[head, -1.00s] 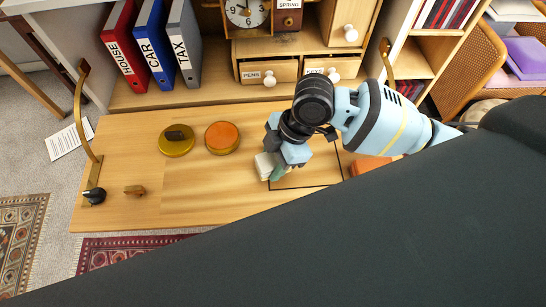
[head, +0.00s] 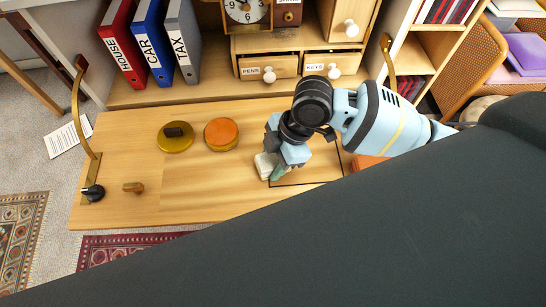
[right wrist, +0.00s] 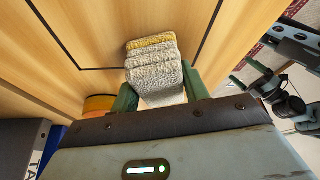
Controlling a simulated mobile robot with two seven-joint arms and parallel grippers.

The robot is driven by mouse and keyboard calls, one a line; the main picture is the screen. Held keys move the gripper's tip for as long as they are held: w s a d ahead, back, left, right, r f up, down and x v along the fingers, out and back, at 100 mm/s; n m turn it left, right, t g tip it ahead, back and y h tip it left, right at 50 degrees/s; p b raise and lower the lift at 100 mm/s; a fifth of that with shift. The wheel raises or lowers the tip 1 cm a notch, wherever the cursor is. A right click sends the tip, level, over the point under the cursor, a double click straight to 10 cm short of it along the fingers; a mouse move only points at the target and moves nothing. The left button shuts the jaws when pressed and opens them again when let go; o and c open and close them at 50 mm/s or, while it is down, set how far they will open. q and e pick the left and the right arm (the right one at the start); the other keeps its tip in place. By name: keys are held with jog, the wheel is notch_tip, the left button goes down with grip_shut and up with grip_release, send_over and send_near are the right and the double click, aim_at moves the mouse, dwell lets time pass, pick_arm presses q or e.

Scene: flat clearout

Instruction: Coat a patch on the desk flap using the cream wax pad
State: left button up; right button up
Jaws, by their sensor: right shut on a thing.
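The desk flap (head: 215,185) lies open and flat, with a dark outlined patch (head: 305,183) at its right. My right gripper (head: 274,171) is over the left part of that outline, shut on the cream wax pad (head: 262,163). In the right wrist view the pad (right wrist: 153,75) sits between the green fingers, with yellow on its far end, close to the flap (right wrist: 100,30). I cannot tell whether it touches the wood. An open tin with an orange top (head: 221,134) stands on the flap, left of my right gripper.
A yellow tin with a dark block on top (head: 175,137) stands beside the orange one. A small wooden knob (head: 134,188) and a brass stay (head: 82,130) are at the left. Binders (head: 153,45) and drawers (head: 268,67) stand behind. An orange-brown block (head: 365,163) is partly hidden by my right arm.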

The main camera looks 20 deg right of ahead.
aim_at(316, 166)
jog(key=shift+d, duration=0.15)
jog(key=shift+s+d+r+p, duration=0.15)
jog(key=shift+d+p, duration=0.15)
jog(key=shift+d, duration=0.25)
jog(key=shift+s+d+p, duration=0.15)
jog(key=shift+d+p, duration=0.1)
jog(key=shift+d, duration=0.3)
pick_arm(q)
jog(key=shift+w+r, duration=0.7)
jog(key=shift+r, duration=0.3)
pick_arm(e)
jog(key=shift+s+d, duration=0.2)
jog(key=shift+d, duration=0.4)
jog(key=shift+s+d+p, duration=0.15)
jog(key=shift+d+p, duration=0.1)
jog(key=shift+d, duration=0.3)
jog(key=shift+s+d+p, duration=0.15)
jog(key=shift+d+p, duration=0.1)
jog(key=shift+d, duration=0.25)
pick_arm(q)
jog(key=shift+w+r+t, duration=0.3)
jog(key=shift+w+r, duration=0.05)
jog(key=shift+r, duration=0.3)
pick_arm(e)
jog(key=shift+s+d, duration=0.25)
jog(key=shift+d, duration=0.55)
